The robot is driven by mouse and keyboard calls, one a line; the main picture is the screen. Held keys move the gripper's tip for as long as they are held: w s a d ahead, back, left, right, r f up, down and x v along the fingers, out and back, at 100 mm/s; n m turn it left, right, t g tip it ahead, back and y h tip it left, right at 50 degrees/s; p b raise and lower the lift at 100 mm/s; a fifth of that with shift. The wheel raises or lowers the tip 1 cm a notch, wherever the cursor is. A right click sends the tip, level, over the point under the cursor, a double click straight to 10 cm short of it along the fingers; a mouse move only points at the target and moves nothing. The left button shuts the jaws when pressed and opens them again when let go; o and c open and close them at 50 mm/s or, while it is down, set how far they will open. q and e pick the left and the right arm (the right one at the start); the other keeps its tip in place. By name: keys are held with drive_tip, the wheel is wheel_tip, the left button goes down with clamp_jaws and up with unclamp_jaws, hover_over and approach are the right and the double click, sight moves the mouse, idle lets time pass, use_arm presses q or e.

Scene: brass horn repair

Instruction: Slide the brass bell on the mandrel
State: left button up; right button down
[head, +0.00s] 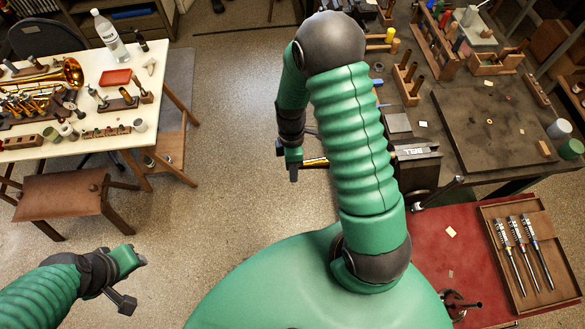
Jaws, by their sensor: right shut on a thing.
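My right gripper (293,161) hangs over the floor left of the vise, beyond my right arm. It is shut on a narrow brass piece, which looks like the brass bell (316,162); only a short strip shows. My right arm hides the stretch between this piece and the dark bench vise (416,158). I cannot make out the mandrel or whether the brass touches it. My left gripper (137,284) is low at the left over bare floor, with its fingers apart and nothing between them.
The dark workbench (470,110) at the right carries wooden tool racks (405,83). A red mat (440,240) with a wooden tray (505,285) of several tools lies nearer. A white table (90,60) at the left holds a brass horn (62,76). The floor between is clear.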

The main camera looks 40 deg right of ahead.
sight(326, 167)
idle(0.6)
drive_tip(key=shift+d, duration=0.1)
drive_tip(key=shift+s+d+p, duration=0.15)
drive_tip(key=shift+s+d, duration=0.7)
drive_tip(key=shift+d, duration=0.55)
drive_tip(key=shift+s+d+p, duration=0.2)
drive_tip(key=shift+s+d, duration=0.7)
drive_tip(key=shift+d, duration=0.45)
drive_tip(key=shift+s+d+p, duration=0.15)
drive_tip(key=shift+s+d, duration=0.7)
drive_tip(key=shift+d, duration=0.55)
drive_tip(key=c, duration=1.1)
unclamp_jaws()
drive_tip(key=shift+c, duration=0.2)
drive_tip(key=b+v, duration=0.4)
drive_tip(key=v, duration=1.3)
